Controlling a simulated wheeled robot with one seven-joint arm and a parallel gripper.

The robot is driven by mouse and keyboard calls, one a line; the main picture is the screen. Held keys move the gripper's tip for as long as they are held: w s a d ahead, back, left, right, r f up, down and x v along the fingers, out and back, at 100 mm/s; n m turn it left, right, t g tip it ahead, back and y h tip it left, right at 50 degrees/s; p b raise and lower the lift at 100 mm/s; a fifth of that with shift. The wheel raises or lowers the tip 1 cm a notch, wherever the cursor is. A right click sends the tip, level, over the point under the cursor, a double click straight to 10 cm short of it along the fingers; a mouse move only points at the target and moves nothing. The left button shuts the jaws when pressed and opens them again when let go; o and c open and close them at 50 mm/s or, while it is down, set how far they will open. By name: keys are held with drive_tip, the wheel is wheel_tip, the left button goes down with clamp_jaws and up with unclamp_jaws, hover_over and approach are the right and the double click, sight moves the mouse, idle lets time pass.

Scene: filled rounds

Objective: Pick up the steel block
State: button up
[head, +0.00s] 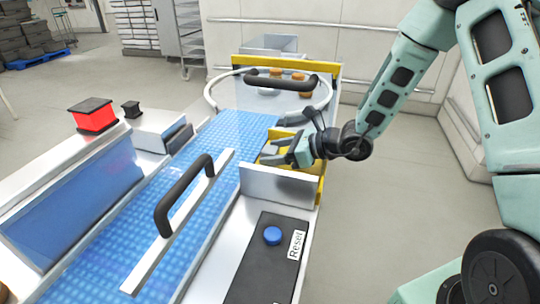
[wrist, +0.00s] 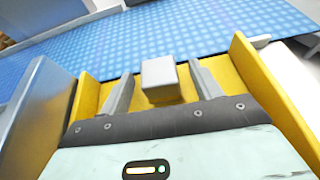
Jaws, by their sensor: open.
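The steel block (wrist: 160,80) is a small grey cube on a yellow surface (wrist: 228,76) beside the blue belt. In the head view the block (head: 270,149) shows small in front of my fingers. My gripper (head: 278,150) is open and reaches in from the right over the yellow-edged bay. In the wrist view my gripper (wrist: 160,82) has one finger on each side of the block, with a gap on both sides. Neither finger appears to touch it.
The blue belt (head: 125,215) runs past the bay. Yellow side walls (wrist: 262,75) flank my gripper. A metal plate (head: 275,186) stands at the near side. A clear guard with a black handle (head: 280,82) stands beyond. A blue button (head: 272,235) is on the near panel.

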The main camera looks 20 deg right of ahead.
drive_tip(key=x, duration=0.3)
drive_tip(key=shift+w+a+f, duration=0.1)
drive_tip(key=shift+w+a, duration=0.05)
drive_tip(key=shift+a, duration=0.1)
drive_tip(key=c, duration=1.3)
drive_tip(key=shift+c, duration=0.3)
